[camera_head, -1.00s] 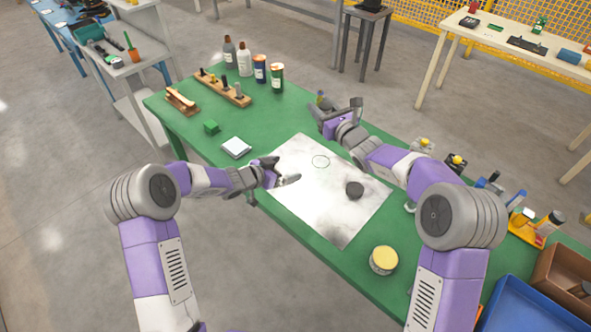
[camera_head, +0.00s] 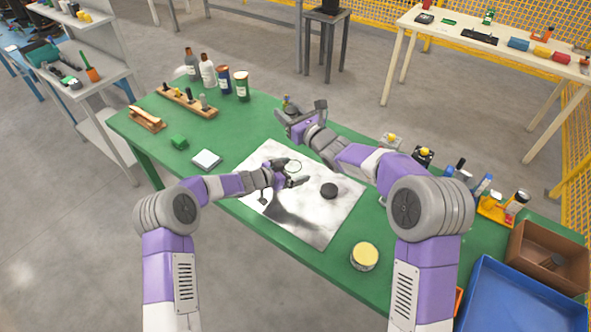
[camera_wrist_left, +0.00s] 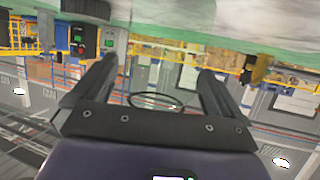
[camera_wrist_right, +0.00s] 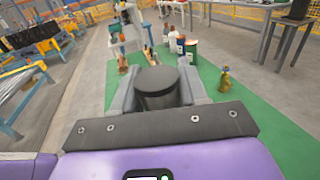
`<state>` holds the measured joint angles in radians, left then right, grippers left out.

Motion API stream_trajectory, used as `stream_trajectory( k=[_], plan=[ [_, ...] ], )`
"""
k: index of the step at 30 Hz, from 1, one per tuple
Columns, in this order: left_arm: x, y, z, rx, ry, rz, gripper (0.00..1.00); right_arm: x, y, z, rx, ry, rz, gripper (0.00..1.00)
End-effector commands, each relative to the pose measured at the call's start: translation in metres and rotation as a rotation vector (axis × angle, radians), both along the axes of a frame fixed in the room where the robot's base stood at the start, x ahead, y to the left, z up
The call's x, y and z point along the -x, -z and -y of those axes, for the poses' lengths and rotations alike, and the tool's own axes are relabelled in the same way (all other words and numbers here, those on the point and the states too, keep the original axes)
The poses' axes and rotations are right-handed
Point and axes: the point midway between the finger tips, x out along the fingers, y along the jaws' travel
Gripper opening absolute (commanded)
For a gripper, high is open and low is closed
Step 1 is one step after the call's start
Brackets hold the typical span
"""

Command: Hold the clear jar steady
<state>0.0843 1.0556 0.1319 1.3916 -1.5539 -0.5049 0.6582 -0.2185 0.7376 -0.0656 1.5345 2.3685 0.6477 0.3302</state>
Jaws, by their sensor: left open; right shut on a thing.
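The clear jar shows as a thin ring (camera_head: 293,167) on the white sheet (camera_head: 262,205); its see-through walls are hard to make out. My left gripper (camera_head: 297,174) is open and low over the sheet, with the ring by its fingertips. In the left wrist view the jar's dark rim (camera_wrist_left: 155,100) lies between the two spread fingers (camera_wrist_left: 155,80); I cannot tell whether they touch it. My right gripper (camera_head: 303,108) is raised behind the sheet. In the right wrist view it is shut on a dark grey cylinder (camera_wrist_right: 158,88). A black disc (camera_head: 329,190) lies on the sheet.
A yellow-topped tin (camera_head: 364,256) stands at the near edge of the green table (camera_head: 310,270). A white square (camera_head: 206,159), a green block (camera_head: 179,142) and a wooden rack (camera_head: 190,103) are at left. Several bottles stand behind. A blue tray (camera_head: 520,295) is at right.

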Motion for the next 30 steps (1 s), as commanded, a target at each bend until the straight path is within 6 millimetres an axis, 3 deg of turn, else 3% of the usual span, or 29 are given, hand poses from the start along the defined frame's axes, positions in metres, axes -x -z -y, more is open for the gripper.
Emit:
stream_trajectory(
  k=[15, 26, 30],
  plan=[
    [-0.0091, 0.0063, 0.0112, -0.001, -0.001, 0.000, 0.98, 0.0000, -0.0003, 0.0000, -0.001, 0.000, 0.001, 0.14],
    [-0.0091, 0.0061, 0.0110, -0.001, -0.001, 0.000, 0.43, 0.0000, -0.0003, 0.0000, -0.001, 0.000, 0.001, 0.14],
    [-0.0090, 0.0061, 0.0109, -0.001, -0.001, 0.000, 0.43, -0.0001, 0.0023, -0.0001, 0.000, 0.000, -0.001, 0.14]
  ],
)
